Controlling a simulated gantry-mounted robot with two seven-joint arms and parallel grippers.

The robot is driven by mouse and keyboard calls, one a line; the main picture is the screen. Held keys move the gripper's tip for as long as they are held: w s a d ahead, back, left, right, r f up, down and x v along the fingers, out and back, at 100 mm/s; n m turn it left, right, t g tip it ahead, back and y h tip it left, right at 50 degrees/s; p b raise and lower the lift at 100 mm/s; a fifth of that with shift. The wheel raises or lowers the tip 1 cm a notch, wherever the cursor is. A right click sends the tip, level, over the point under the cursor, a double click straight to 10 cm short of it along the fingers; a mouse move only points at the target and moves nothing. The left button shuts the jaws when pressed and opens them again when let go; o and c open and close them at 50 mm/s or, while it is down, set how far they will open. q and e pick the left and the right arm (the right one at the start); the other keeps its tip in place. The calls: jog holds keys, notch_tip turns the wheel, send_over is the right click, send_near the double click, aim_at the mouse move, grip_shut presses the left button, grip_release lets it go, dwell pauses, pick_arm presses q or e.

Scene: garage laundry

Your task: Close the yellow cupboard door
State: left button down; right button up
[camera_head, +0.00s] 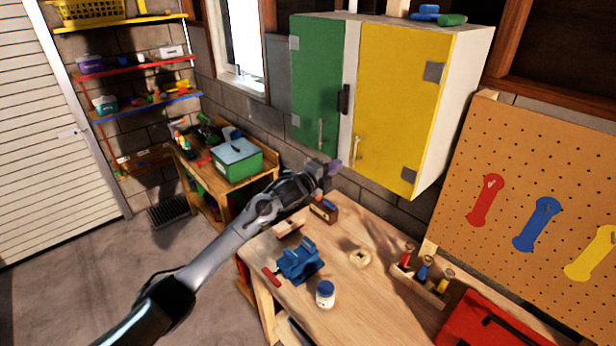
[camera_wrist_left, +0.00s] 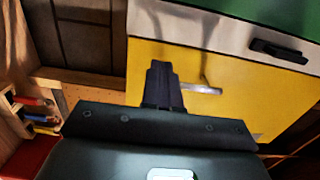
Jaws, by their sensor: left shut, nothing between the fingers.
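The yellow cupboard door (camera_head: 396,95) is on the right half of a white wall cupboard (camera_head: 462,85). It looks flush with the front; a small gap cannot be ruled out. Its metal handle (camera_head: 355,150) is at the lower left, and its hinges are on the right. My left gripper (camera_head: 332,170) is shut and empty, just below the handle in the head view. In the left wrist view the shut fingers (camera_wrist_left: 162,85) stand before the yellow door (camera_wrist_left: 225,75), beside its handle (camera_wrist_left: 203,88). Contact cannot be told. My right gripper is in neither view.
The green door (camera_head: 318,85) beside it looks closed. A workbench (camera_head: 345,285) below holds a blue vise (camera_head: 299,260), a jar (camera_head: 325,294) and a screwdriver rack (camera_head: 422,283). A pegboard (camera_head: 535,190) stands to the right.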

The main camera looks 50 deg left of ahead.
pick_arm(q)
jog(key=s+b, duration=0.2)
jog(key=s, duration=0.6)
jog(key=s+d+f+g+h, duration=0.1)
jog(key=s+d+f, duration=0.15)
jog(key=f, duration=0.55)
jog(key=s+d+f+g, duration=0.15)
jog(key=d+f, duration=0.25)
jog(key=f, duration=0.4)
jog(key=s+d+f+n+g, duration=0.4)
jog(key=s+d+f+n, duration=0.1)
jog(key=s+d+f, duration=0.95)
jog(key=s+d+r+n+g, duration=0.1)
jog(key=s+d+n+g, duration=0.2)
jog(key=s, duration=0.4)
jog(key=s+d+r+n+g+p, duration=0.1)
jog(key=s+d+r+n+g, duration=0.1)
jog(key=s+n, duration=0.3)
jog(key=s+d+r+n+g, duration=0.1)
jog(key=s+d+n+g, duration=0.15)
jog(key=s, duration=0.55)
notch_tip(320, 180, up, 11)
jog(key=p, duration=1.1)
jog(key=shift+w+a, duration=0.25)
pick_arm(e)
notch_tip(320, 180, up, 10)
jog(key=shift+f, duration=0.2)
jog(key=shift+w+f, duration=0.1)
